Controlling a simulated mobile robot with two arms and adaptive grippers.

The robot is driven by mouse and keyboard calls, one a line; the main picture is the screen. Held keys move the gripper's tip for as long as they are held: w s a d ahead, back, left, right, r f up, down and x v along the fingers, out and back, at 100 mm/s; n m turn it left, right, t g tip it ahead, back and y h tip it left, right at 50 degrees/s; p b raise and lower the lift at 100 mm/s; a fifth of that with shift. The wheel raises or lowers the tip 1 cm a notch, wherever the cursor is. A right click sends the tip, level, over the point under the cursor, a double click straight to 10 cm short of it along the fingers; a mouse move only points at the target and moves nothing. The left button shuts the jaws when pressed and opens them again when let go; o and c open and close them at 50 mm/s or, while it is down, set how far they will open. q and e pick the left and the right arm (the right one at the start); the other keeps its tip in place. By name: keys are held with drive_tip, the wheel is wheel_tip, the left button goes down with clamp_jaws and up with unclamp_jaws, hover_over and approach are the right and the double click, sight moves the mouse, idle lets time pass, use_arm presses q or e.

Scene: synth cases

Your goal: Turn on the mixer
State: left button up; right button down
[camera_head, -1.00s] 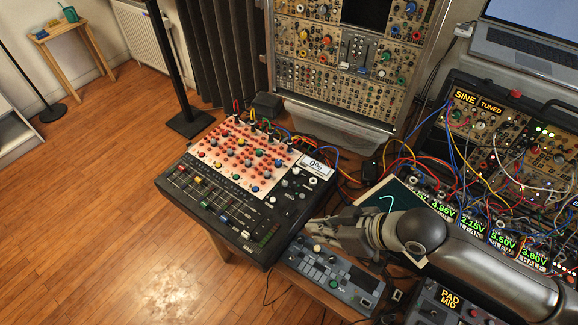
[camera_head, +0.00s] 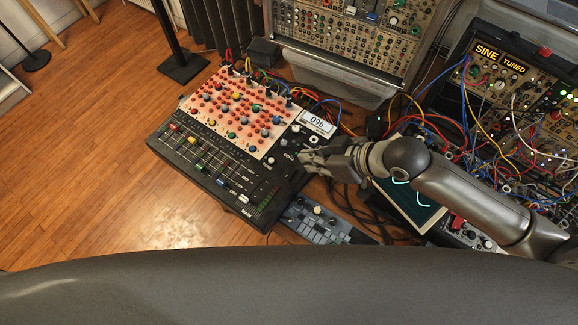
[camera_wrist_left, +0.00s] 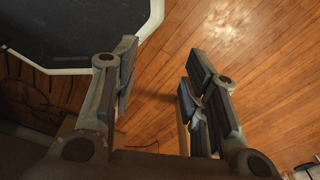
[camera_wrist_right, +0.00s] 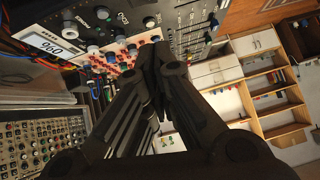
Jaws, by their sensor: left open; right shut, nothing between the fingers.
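The mixer (camera_head: 205,160) has a pale panel with red dots and coloured knobs, a row of faders and a small display (camera_head: 317,123) reading 0%. My right gripper (camera_head: 303,158) is shut and empty at the mixer's right edge, close to its knobs. In the right wrist view the shut fingers (camera_wrist_right: 152,50) point at the mixer's face, with knobs and the display (camera_wrist_right: 52,47) beside them. Whether the fingertips touch the mixer I cannot tell. My left gripper (camera_wrist_left: 155,88) is open and empty above the wooden floor, away from the mixer.
A grey control pad (camera_head: 325,222) lies in front of the mixer. A modular rack (camera_head: 350,40) stands behind, and a patched synth case (camera_head: 510,95) is at right, with loose cables between. A screen (camera_head: 410,205) sits below my right forearm.

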drive_tip(key=p, duration=0.2)
hover_over(289, 176)
drive_tip(key=f, duration=0.5)
drive_tip(key=shift+w+f, duration=0.2)
drive_tip(key=shift+f, duration=0.05)
wheel_tip(289, 176, down, 2)
drive_tip(key=shift+s+f, duration=0.15)
drive_tip(key=shift+f, duration=0.1)
use_arm(q)
drive_tip(key=shift+w+r, duration=0.2)
drive_tip(key=shift+r, duration=0.45)
drive_tip(key=shift+w+r, duration=0.15)
drive_tip(key=shift+r, duration=0.45)
use_arm(e)
drive_tip(key=shift+s+f, duration=0.1)
drive_tip(key=shift+f, duration=0.65)
